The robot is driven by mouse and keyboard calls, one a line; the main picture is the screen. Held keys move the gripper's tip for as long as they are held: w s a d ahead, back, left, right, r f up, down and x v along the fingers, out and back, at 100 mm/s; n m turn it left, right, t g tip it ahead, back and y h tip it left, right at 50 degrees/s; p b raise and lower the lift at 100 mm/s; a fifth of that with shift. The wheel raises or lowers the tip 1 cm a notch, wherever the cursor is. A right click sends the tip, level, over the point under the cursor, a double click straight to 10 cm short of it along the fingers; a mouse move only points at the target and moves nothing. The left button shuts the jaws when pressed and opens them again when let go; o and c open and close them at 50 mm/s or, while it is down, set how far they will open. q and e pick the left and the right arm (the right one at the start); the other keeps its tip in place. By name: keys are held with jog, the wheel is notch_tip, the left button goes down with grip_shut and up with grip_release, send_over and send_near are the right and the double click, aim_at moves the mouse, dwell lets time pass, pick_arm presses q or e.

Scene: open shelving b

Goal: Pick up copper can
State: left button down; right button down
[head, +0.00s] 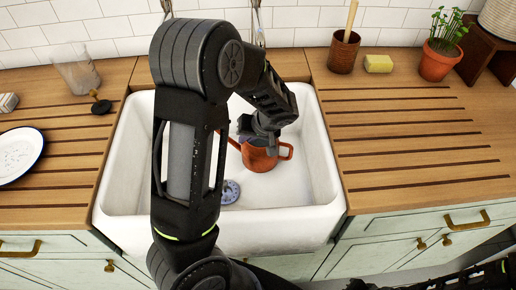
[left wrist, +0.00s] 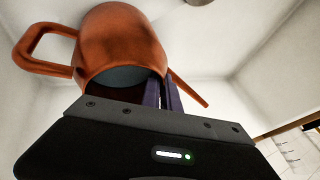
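The copper can (head: 262,158) is in the white sink in the head view, with a looped handle on its right. My left gripper (head: 262,134) reaches down onto its top and hides part of it. In the left wrist view, the copper can (left wrist: 122,38) has its open mouth toward the camera, its handle at left and a thin spout at right. The fingers of my left gripper (left wrist: 162,92) are close together at the can's rim, apparently pinching its wall. I cannot tell whether the can touches the sink floor.
The sink's (head: 318,190) walls surround the can, and a round drain (head: 230,191) is in its floor. A glass (head: 76,72), black stopper (head: 100,104) and plate (head: 18,152) are left. A brush pot (head: 343,55), sponge (head: 378,63) and potted plant (head: 437,64) are right.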

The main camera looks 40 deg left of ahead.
pick_arm(q)
jog(key=shift+r, duration=0.3)
dwell(0.5)
jog(key=shift+w+r, duration=0.1)
jog(key=shift+r, duration=4.65)
